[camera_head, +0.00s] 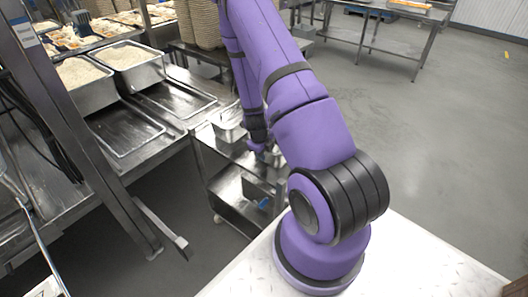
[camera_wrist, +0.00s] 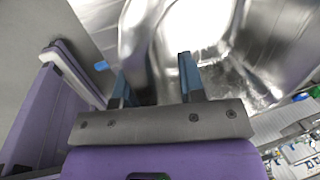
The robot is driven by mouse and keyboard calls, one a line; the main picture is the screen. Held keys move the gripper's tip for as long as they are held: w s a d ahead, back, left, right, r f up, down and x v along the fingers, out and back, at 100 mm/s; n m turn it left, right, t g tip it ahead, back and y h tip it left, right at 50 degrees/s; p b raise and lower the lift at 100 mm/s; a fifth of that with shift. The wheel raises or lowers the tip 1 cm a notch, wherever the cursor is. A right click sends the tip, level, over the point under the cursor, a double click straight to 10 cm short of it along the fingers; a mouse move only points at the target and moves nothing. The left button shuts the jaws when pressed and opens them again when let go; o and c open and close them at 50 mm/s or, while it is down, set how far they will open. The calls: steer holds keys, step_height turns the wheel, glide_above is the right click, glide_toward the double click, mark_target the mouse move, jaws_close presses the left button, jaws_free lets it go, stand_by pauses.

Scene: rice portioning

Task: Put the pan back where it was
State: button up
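A shiny metal pan (camera_head: 228,124) sits on top of the small steel cart, partly hidden behind my purple arm. In the wrist view a shiny metal pan (camera_wrist: 245,62) fills the upper middle and right, with its bright inside showing. My gripper (camera_wrist: 153,66) has its two blue fingers clearly apart, close to the pan's curved wall. I cannot tell whether either finger touches the wall. In the head view my gripper (camera_head: 268,155) is low by the cart, mostly hidden by my arm.
The steel cart (camera_head: 238,152) stands beside a counter with two rice-filled pans (camera_head: 80,74) (camera_head: 125,56) and flat empty metal trays (camera_head: 125,128) (camera_head: 174,98). Stacked bowls (camera_head: 208,25) stand behind. A steel post (camera_head: 85,125) is at left. Open floor lies right.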

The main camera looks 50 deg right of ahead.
steer(key=s+a+r+n+t+y, duration=0.1)
steer(key=a+r+n, duration=0.5)
steer(key=r, duration=0.6)
steer(key=a+r+n+t+y, duration=0.1)
steer(key=a+r+n, duration=0.5)
steer(key=r, duration=0.6)
steer(key=s+a+r+n+t+y, duration=0.1)
steer(key=a+r+n, duration=0.45)
steer(key=r, duration=0.55)
steer(key=s+a+r+n+t, duration=0.1)
steer(key=s+a+r+n, duration=0.2)
steer(key=s+r+n, duration=0.4)
steer(key=s+a+r+n+t, duration=0.1)
steer(key=s+a+r+n, duration=0.3)
steer(key=s+n, duration=0.5)
step_height(320, 180, up, 3)
steer(key=shift+f+n, duration=0.15)
steer(key=shift+n, duration=0.7)
